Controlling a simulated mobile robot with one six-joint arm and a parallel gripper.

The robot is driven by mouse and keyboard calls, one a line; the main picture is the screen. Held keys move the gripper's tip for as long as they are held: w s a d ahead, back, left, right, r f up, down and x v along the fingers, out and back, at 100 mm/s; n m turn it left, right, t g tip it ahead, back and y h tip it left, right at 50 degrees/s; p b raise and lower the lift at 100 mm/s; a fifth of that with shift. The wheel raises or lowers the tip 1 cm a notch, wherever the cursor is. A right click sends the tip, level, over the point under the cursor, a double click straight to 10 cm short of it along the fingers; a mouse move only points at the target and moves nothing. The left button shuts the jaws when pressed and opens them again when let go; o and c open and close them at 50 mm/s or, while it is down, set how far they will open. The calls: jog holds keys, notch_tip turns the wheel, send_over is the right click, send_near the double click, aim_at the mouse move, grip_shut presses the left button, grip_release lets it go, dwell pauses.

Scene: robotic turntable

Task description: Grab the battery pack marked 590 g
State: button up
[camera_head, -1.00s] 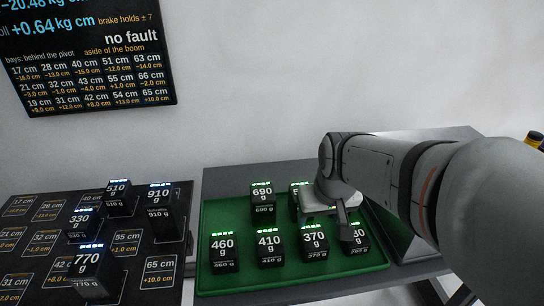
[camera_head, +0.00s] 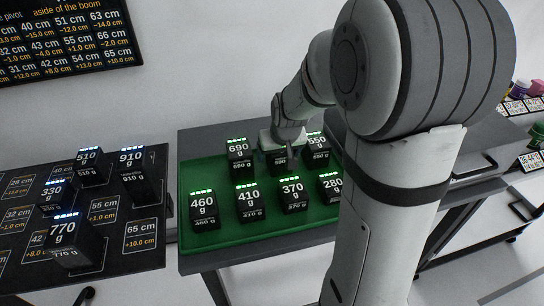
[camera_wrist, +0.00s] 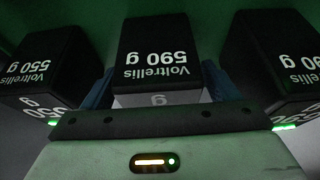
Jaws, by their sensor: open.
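The black battery pack marked 590 g (camera_wrist: 158,50) is in the middle of the wrist view, its label upside down there. In the head view the same pack (camera_head: 280,160) stands in the back row of the green tray (camera_head: 262,232), its upper part hidden by my gripper. My gripper (camera_head: 279,147) is open and low over this pack. In the wrist view my gripper (camera_wrist: 158,88) has one finger on each side of the 590 g pack. I cannot tell whether the fingers touch it.
The 690 g pack (camera_head: 238,150) and 550 g pack (camera_head: 317,146) stand close on either side. The 460 g (camera_head: 204,207), 410 g (camera_head: 248,199), 370 g (camera_head: 292,193) and 280 g (camera_head: 330,186) packs form the front row. A black board (camera_head: 130,262) with several packs is at left.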

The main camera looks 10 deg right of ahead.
jog(key=shift+w+f, duration=0.1)
jog(key=shift+f, duration=0.25)
jog(key=c, duration=1.5)
